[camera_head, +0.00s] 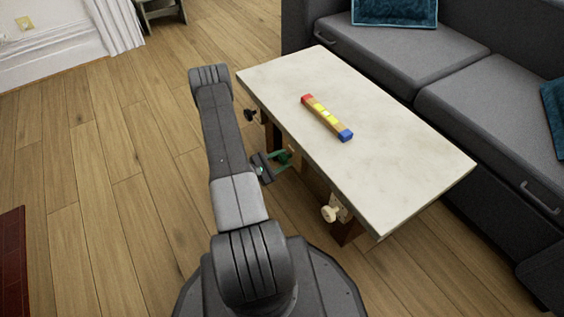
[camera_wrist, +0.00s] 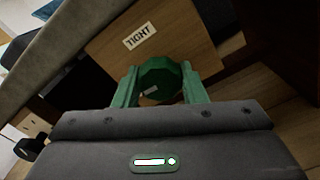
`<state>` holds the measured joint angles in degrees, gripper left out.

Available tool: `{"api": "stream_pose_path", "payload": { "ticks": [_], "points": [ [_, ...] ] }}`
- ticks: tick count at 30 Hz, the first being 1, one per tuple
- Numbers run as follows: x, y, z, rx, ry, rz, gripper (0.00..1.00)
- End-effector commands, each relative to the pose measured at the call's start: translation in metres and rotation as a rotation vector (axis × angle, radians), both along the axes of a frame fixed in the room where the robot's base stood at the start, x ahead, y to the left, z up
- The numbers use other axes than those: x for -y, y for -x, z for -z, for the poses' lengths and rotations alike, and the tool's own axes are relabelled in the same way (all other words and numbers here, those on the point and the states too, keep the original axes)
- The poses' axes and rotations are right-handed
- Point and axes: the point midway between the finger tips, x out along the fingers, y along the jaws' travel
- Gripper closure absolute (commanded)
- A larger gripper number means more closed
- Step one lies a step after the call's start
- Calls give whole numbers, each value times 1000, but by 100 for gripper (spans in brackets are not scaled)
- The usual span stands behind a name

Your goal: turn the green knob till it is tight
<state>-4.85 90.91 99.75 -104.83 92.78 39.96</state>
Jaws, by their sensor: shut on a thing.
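The green knob (camera_head: 284,157) is on the near side of the low table, under the edge of its top. In the wrist view the knob (camera_wrist: 161,80) sits between the two green fingers of my gripper (camera_wrist: 160,88). My gripper (camera_head: 273,164) is shut on it. A wooden panel (camera_wrist: 183,38) lies behind the knob and bears a label (camera_wrist: 139,36) reading "TIGHT". The knob's far side and its stem are hidden.
A black knob (camera_head: 250,115) and a cream knob (camera_head: 329,213) are on the same table side. A coloured bar (camera_head: 327,117) lies on the pale table top (camera_head: 400,170). A grey sofa (camera_head: 465,85) stands behind. Floor on the left is clear.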

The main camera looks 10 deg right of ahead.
Motion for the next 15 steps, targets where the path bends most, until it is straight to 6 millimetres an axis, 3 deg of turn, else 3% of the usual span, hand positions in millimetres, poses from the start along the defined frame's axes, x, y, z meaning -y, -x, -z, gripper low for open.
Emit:
{"api": "stream_pose_path", "payload": {
  "ticks": [15],
  "points": [
    [-1,-1,2,459,-168,-1,85]
  ]
}}
